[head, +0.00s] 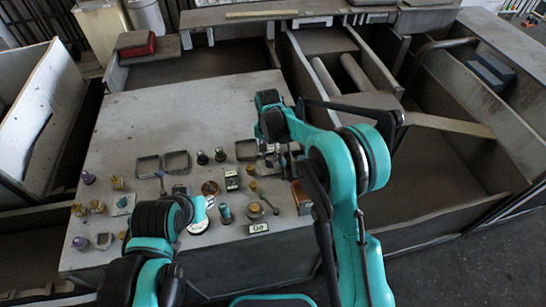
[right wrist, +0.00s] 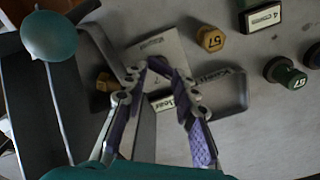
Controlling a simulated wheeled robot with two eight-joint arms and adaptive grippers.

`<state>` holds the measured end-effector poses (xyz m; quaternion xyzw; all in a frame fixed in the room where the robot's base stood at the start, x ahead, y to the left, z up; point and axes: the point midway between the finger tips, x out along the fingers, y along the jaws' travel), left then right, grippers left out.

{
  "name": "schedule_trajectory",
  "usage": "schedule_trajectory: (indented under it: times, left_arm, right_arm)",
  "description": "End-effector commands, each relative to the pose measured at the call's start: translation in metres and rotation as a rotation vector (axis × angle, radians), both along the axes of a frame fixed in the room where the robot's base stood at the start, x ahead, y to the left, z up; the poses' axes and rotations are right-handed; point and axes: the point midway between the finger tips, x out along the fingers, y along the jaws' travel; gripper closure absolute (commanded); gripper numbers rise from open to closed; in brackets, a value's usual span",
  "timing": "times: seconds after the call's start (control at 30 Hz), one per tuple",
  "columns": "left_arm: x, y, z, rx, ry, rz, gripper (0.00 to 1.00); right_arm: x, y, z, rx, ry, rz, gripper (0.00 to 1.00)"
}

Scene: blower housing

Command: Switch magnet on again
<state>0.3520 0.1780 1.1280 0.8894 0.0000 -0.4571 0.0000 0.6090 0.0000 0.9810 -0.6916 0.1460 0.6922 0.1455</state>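My right gripper (right wrist: 160,66) is over the panel in the right wrist view. Its purple-padded fingers bend inward and their tips appear to meet, with nothing clearly held. The tips overlap the lower left of a pale plate (right wrist: 168,47) whose label seems to read "Magnet". I see no switch lever on it; the fingers may hide it. In the head view my right gripper (head: 284,160) is at the panel's right side, its tips too small to judge. My left gripper (head: 198,208) is low over the panel's front, its fingers hidden or unclear.
A tray (right wrist: 228,90) lies right of the fingers, with a "Clear" label (right wrist: 163,102) seen between them. A yellow knob (right wrist: 211,38) and green knob (right wrist: 284,72) stand nearby. The grey panel (head: 185,105) is bare towards the back; several knobs crowd its front.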

Motion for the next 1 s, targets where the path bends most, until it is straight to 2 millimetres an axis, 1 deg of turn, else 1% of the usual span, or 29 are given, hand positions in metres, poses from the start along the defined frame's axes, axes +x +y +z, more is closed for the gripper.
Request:
schedule_trajectory:
  times: [0.03,0.1,0.13,0.2,0.47,0.5,0.6,0.8,0.87,0.9,1.0]
  left_arm:
    - [0.000,0.000,-0.007,0.000,0.000,0.000,0.69]
    - [0.000,0.000,-0.013,0.000,0.000,0.000,0.69]
    - [0.000,0.000,-0.010,0.000,0.000,0.000,0.69]
    - [0.000,0.000,-0.003,0.000,0.000,0.000,0.69]
    - [0.000,0.000,0.011,0.000,0.000,0.000,0.69]
    - [0.000,0.000,0.004,0.000,0.000,0.000,0.69]
    - [0.000,0.000,-0.003,0.000,0.000,0.000,0.69]
    - [0.000,0.000,-0.010,0.000,0.000,0.000,0.69]
    - [0.000,0.000,-0.013,0.000,0.000,0.000,0.69]
    - [0.000,0.000,-0.017,0.000,0.000,0.000,0.69]
    - [0.000,0.000,-0.021,0.000,0.000,0.000,0.69]
  right_arm:
    - [0.000,0.000,-0.010,0.000,0.000,0.000,0.72]
    - [0.000,0.000,-0.020,0.001,-0.001,0.000,0.72]
    - [0.000,0.000,-0.019,0.001,-0.001,0.038,0.72]
    - [0.000,0.000,-0.015,0.000,0.000,0.170,0.72]
    - [0.000,0.000,-0.014,0.001,-0.001,0.635,0.72]
    - [0.000,0.000,-0.017,0.001,-0.002,0.705,0.72]
    - [0.000,0.000,-0.018,0.000,-0.001,0.882,0.72]
    - [0.000,0.000,-0.017,0.000,-0.001,1.184,0.72]
    - [0.000,0.000,-0.020,0.000,-0.001,1.233,0.72]
    - [0.000,0.000,-0.024,0.000,-0.001,1.228,0.72]
    - [0.000,0.000,-0.029,0.000,-0.001,1.226,0.72]
